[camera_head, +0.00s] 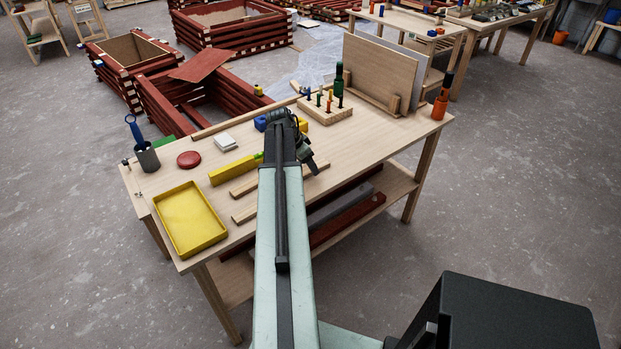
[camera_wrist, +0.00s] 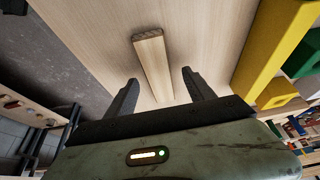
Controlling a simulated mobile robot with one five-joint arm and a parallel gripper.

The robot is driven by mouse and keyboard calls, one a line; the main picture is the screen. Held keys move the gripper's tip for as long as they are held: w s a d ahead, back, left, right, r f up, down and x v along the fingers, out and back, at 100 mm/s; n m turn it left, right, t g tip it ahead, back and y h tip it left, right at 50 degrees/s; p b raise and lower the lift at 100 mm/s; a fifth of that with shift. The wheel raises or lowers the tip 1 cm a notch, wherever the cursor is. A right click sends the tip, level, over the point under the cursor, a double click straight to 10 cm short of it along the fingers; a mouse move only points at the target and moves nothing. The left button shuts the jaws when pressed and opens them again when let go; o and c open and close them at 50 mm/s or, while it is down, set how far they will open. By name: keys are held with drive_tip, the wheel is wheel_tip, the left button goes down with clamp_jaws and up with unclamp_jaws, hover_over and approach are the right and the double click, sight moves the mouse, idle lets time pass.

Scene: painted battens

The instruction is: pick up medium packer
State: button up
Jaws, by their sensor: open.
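Pale wooden strips lie on the workbench (camera_head: 345,150), one (camera_head: 247,184) behind the other (camera_head: 244,212). Which of them is the medium packer I cannot tell for sure; my arm covers part of them. In the wrist view, a wooden strip (camera_wrist: 151,57) lies flat on the bench, its end face toward the top. My gripper (camera_wrist: 158,79) is open, with its two dark fingers to either side of the strip's line and nothing held. In the head view, the fingers are mostly hidden by my arm.
A yellow tray (camera_head: 188,222), a yellow bar (camera_head: 235,170), a red disc (camera_head: 188,159) and a grey cup (camera_head: 147,158) are left of my arm. A peg block with tools (camera_head: 325,112) and an upright board (camera_head: 379,68) stand behind. The bench's front right is clear.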

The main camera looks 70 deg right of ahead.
drive_tip(key=shift+x, duration=0.8)
drive_tip(key=shift+r, duration=0.2)
clamp_jaws()
